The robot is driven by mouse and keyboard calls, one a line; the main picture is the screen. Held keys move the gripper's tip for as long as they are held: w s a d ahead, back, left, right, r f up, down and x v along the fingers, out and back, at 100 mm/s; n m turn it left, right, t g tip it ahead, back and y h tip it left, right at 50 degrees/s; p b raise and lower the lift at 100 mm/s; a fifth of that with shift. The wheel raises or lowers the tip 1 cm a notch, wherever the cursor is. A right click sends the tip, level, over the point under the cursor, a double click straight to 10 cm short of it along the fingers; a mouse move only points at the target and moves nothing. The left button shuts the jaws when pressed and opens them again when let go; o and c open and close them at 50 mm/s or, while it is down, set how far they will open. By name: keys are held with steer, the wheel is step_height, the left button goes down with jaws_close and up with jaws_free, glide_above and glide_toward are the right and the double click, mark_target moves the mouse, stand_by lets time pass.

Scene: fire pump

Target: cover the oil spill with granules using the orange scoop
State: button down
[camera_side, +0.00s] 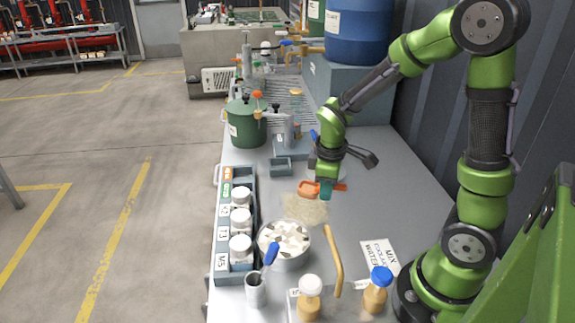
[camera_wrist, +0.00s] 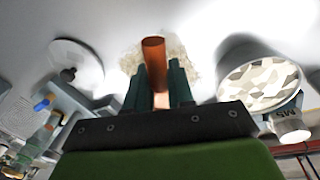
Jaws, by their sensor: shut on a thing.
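My gripper (camera_side: 326,187) is shut on the orange scoop (camera_side: 308,188), holding it over the grey bench top. In the wrist view, the scoop's orange handle (camera_wrist: 154,52) stands between the dark fingers (camera_wrist: 156,88). A beige, grainy patch of granules (camera_side: 304,209) lies on the bench just in front of the scoop; it also shows behind the handle in the wrist view (camera_wrist: 192,64). No dark oil shows around it. A round metal bowl (camera_side: 285,262) of pale, chunky pieces stands nearer the side camera; the wrist view shows it at right (camera_wrist: 229,52). The scoop's contents cannot be made out.
A rack (camera_side: 222,240) with several white-lidded jars runs along the bench's left edge. A cup (camera_side: 256,292) with a blue-handled tool, a curved tan handle (camera_side: 334,262) and bottles (camera_side: 376,292) stand in front. A small grey tray (camera_side: 282,168) and green pot (camera_side: 245,128) are behind.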

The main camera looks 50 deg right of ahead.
steer(key=s+r+m, duration=0.1)
steer(key=s+m, duration=0.3)
steer(key=m, duration=0.1)
steer(key=m+g, duration=0.1)
steer(key=m, duration=0.2)
glide_above(338, 217)
steer(key=s+a, duration=0.3)
steer(key=shift+w+a+f, duration=0.1)
steer(key=shift+w+f, duration=0.05)
steer(key=shift+f, duration=3.1)
steer(key=shift+w+d+f, duration=0.3)
steer(key=shift+w+f, duration=0.05)
steer(key=shift+f, duration=0.3)
steer(key=shift+w+d+f, duration=0.1)
steer(key=shift+w+d, duration=0.95)
steer(key=shift+s+a, duration=1.4)
step_height(338, 217, up, 8)
